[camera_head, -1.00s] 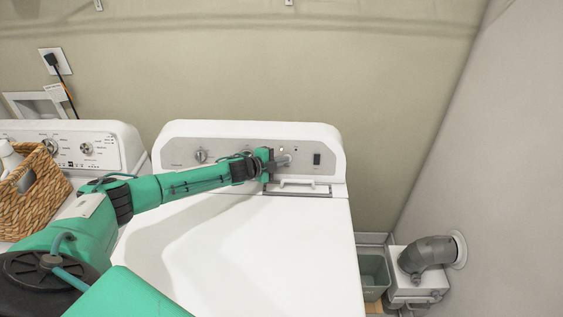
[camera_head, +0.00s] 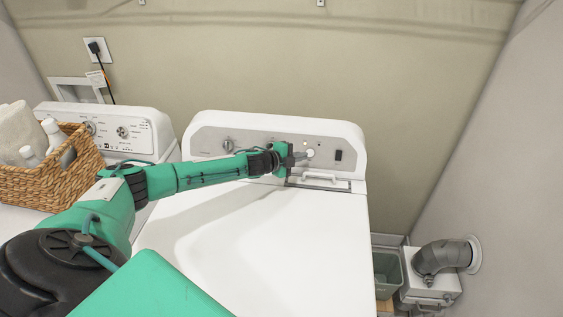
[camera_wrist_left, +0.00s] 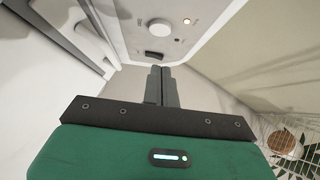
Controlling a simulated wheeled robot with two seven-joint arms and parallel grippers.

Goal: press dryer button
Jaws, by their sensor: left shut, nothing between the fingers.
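The white dryer (camera_head: 270,235) stands in the middle of the head view, its grey control panel (camera_head: 262,138) at the back. A dark rocker button (camera_head: 338,156) sits at the panel's right end; the left wrist view also shows this dark button (camera_wrist_left: 154,57), just beyond the fingertips. A white round knob (camera_wrist_left: 159,28) is beside it, partly behind the fingers in the head view. My left gripper (camera_head: 303,156) is shut and empty, in front of the panel just left of the button; its fingers (camera_wrist_left: 161,72) point toward the panel. I cannot tell whether they touch it. My right gripper is not in view.
A white washer (camera_head: 150,130) stands to the left with a wicker basket (camera_head: 45,187) of bottles and a towel on it. A grey vent pipe (camera_head: 442,256) and a small bin (camera_head: 388,268) are right of the dryer. The dryer's top is clear.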

